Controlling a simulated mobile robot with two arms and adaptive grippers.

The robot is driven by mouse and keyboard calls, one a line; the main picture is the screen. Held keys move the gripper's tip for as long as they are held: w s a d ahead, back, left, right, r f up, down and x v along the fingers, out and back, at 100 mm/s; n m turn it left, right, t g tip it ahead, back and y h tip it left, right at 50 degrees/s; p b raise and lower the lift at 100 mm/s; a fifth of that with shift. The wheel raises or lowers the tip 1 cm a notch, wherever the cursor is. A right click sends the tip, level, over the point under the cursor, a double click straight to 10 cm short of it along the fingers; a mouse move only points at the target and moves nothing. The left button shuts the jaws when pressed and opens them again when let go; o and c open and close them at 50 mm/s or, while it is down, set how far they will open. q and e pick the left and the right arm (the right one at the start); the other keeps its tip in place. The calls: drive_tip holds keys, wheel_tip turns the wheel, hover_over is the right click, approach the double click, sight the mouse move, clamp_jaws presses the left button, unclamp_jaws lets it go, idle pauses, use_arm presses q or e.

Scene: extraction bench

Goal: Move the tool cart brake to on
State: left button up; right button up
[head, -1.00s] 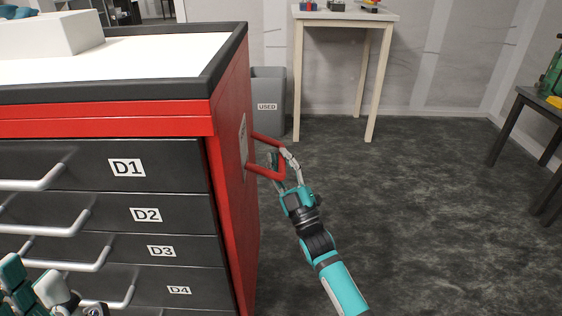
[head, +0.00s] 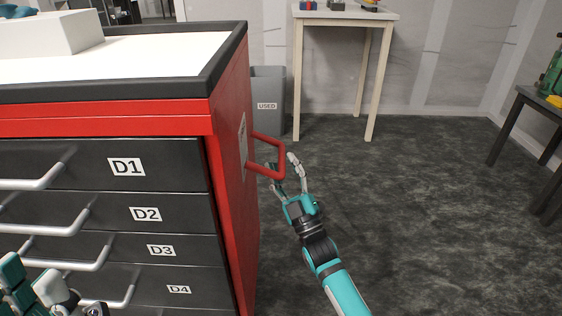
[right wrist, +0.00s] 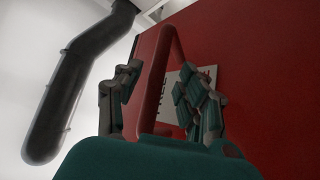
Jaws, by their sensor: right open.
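The tool cart (head: 228,165) is red with dark drawers and stands at the left in the head view. A red U-shaped bar (head: 268,139), apparently the brake handle, sticks out from its right side; it also shows in the right wrist view (right wrist: 156,85). A pale label plate (right wrist: 208,76) behind it is partly hidden; its lettering seems to read FREE. My left gripper (head: 38,288) is partly visible at bottom left.
Drawer handles (head: 45,228) jut from the cart's front. A grey bin (head: 268,92) marked USED and a pale table (head: 345,17) stand behind. A dark table (head: 540,100) is at the right. The floor right of the cart is open.

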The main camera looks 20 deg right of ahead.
drive_tip(key=v, duration=1)
drive_tip(key=shift+f, duration=0.15)
